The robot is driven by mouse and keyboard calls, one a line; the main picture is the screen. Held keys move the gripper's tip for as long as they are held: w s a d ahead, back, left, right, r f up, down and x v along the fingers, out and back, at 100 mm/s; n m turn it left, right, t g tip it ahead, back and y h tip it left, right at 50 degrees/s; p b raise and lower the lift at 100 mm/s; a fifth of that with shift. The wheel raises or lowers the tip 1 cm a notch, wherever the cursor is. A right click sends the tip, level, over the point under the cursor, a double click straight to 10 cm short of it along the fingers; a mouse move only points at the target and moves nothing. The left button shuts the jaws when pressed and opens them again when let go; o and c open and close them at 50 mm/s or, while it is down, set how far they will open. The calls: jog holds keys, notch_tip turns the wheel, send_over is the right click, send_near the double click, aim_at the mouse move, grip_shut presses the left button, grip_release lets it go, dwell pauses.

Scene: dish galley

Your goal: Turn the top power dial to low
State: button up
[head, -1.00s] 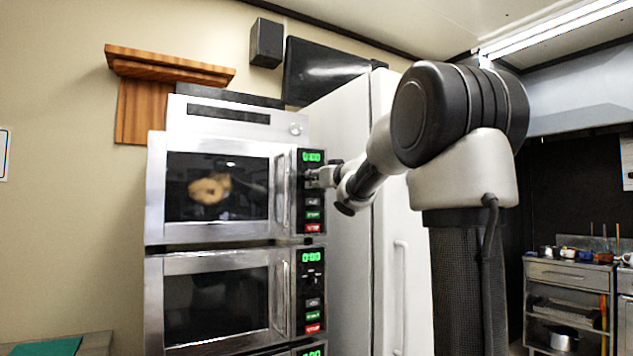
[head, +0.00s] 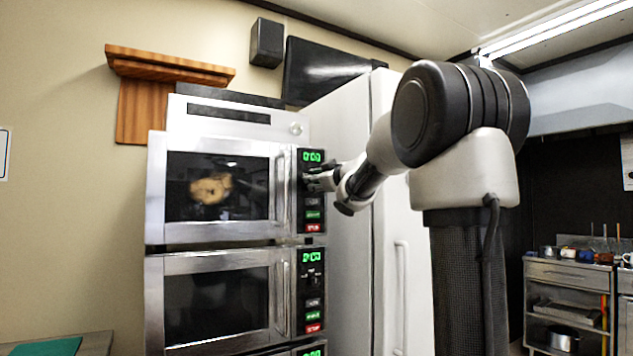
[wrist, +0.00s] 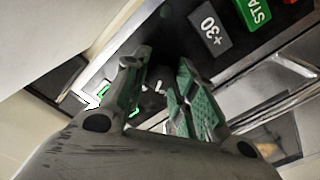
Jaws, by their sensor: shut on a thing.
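The top microwave (head: 222,140) has a dark control panel (head: 311,208) on its right side, with a lit green display above coloured buttons. My gripper (head: 309,181) reaches in from the right and its fingertips are at this panel, just below the display. They cover the top power dial in the head view. In the wrist view my gripper (wrist: 158,86) has its two green-padded fingers on either side of the dial, shut on it. The dial is mostly hidden between the fingers, so its setting cannot be read.
A second microwave (head: 215,262) with its own panel sits directly below. A tall white cabinet (head: 340,130) stands close at the right, behind my arm. The top door's vertical handle (head: 282,187) is just left of my fingertips. A brown item shows in its window.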

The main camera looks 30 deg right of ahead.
jog(key=n, duration=0.5)
jog(key=shift+n, duration=0.4)
dwell(0.3)
jog(key=o, duration=1)
jog(key=s, duration=1.2)
jog(key=shift+d, duration=0.15)
